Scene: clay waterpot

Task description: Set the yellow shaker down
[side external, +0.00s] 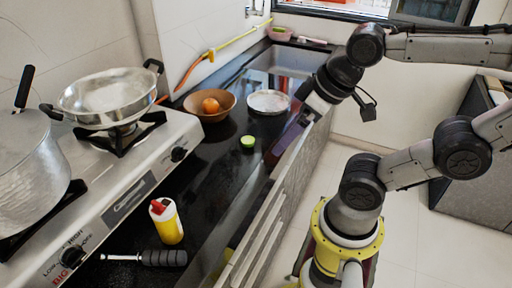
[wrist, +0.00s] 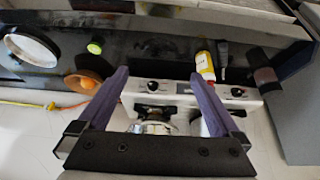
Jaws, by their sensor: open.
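The yellow shaker (side external: 166,222) has a white top and a red cap. It stands upright on the black counter (side external: 222,188), in front of the stove, in the side external view. In the wrist view the shaker (wrist: 205,66) shows near the right finger's tip in the picture, at a distance behind it. My gripper (wrist: 160,78) is open, with its two purple fingers spread and nothing between them. In the side external view my gripper (side external: 287,141) is above the counter's front edge, well to the right of the shaker and apart from it.
A black-handled tool (side external: 148,258) lies just in front of the shaker. The stove (side external: 125,190) holds a pan (side external: 108,98) and a pot (side external: 30,175). A wooden bowl with an orange fruit (side external: 210,106), a white plate (side external: 268,101) and a green item (side external: 248,142) are farther back.

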